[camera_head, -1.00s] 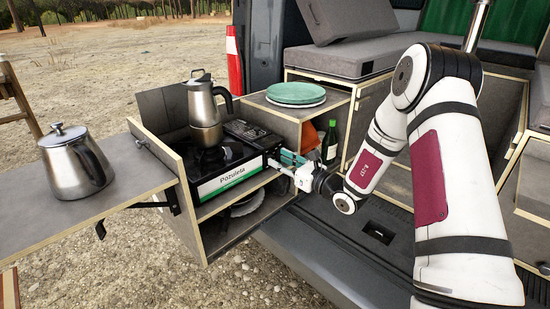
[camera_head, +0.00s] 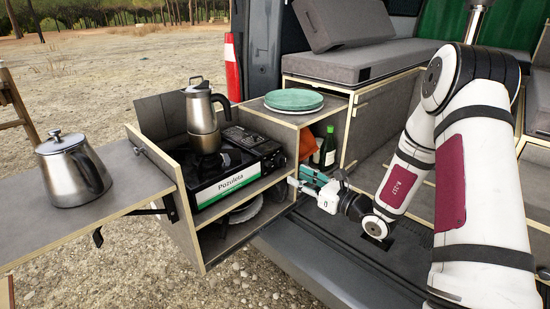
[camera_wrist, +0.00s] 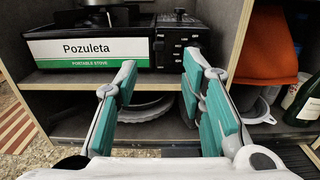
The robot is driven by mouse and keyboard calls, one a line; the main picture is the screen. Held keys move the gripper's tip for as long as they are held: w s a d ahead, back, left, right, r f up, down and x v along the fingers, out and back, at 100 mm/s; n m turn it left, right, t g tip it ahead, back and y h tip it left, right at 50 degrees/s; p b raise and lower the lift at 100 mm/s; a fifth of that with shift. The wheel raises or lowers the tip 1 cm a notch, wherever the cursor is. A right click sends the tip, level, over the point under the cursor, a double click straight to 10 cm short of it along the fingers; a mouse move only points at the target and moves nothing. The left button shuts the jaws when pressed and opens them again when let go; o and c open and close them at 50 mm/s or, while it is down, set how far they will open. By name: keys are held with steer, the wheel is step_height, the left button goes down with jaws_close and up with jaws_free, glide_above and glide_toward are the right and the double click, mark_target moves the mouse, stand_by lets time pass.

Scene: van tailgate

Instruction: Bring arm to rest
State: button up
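My gripper (camera_head: 308,180) is in front of the right side of the kitchen box, near the stove's right end. In the wrist view my gripper (camera_wrist: 160,88) shows its two teal-padded fingers spread apart, with nothing between them. The fingers point at the portable stove (camera_wrist: 90,48) and the shelf below it. My white arm (camera_head: 470,190) reaches in from the right, over the van floor.
A moka pot (camera_head: 202,118) stands on the stove (camera_head: 233,170). A steel kettle (camera_head: 72,168) stands on the fold-out side table (camera_head: 40,225). Green plates (camera_head: 294,99) lie on the box top. A green bottle (camera_head: 328,147) stands in the right compartment. The cushioned bench (camera_head: 350,65) is behind.

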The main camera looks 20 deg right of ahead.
steer(key=s+a+r+n+g+y, duration=0.3)
steer(key=a+r+n+y, duration=0.1)
steer(key=a+r+n, duration=0.25)
steer(key=s+a+r+n+g, duration=0.4)
steer(key=s+a+n+g, duration=0.25)
steer(key=s, duration=0.35)
steer(key=s+a+r+n+g, duration=0.4)
steer(key=s+a+n+g, duration=0.25)
steer(key=s, duration=0.45)
steer(key=s+d+n+h, duration=0.3)
steer(key=s+n+h, duration=0.3)
steer(key=s, duration=0.5)
steer(key=s+d+n+t+h, duration=0.2)
steer(key=s+d+n+h, duration=0.4)
steer(key=d, duration=0.4)
step_height(320, 180, up, 13)
steer(key=s+m+t+h+p, duration=0.1)
steer(key=t+p, duration=0.1)
steer(key=p, duration=1)
steer(key=shift+d+t, duration=0.25)
steer(key=shift+t, duration=0.05)
